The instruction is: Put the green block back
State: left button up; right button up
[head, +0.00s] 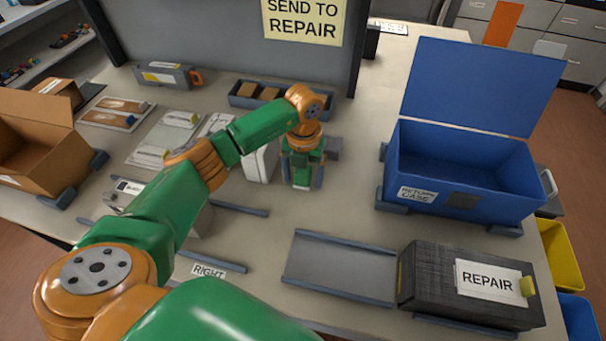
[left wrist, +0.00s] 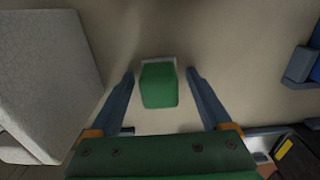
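The green block (left wrist: 160,86) shows in the left wrist view between the two fingers of my left gripper (left wrist: 160,76), with clear gaps to both. A pale edge shows around its far end. My left gripper (head: 302,180) is open and points down at the table in the middle of the head view. In the head view the gripper largely covers the block, so its contact with the table is hard to judge. My right gripper is not in view.
A white box (head: 261,162) stands close to the left of the gripper. A blue return case (head: 465,205) with its lid up is at right. A dark REPAIR box (head: 440,285) and an empty grey tray (head: 340,268) are in front. A blue-grey bin (head: 240,101) is behind.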

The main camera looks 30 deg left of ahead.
pick_arm(q)
jog(key=shift+r, duration=0.1)
jog(key=shift+r, duration=0.3)
notch_tip(320, 180, up, 12)
jog(key=b, duration=0.1)
jog(key=shift+f, duration=0.15)
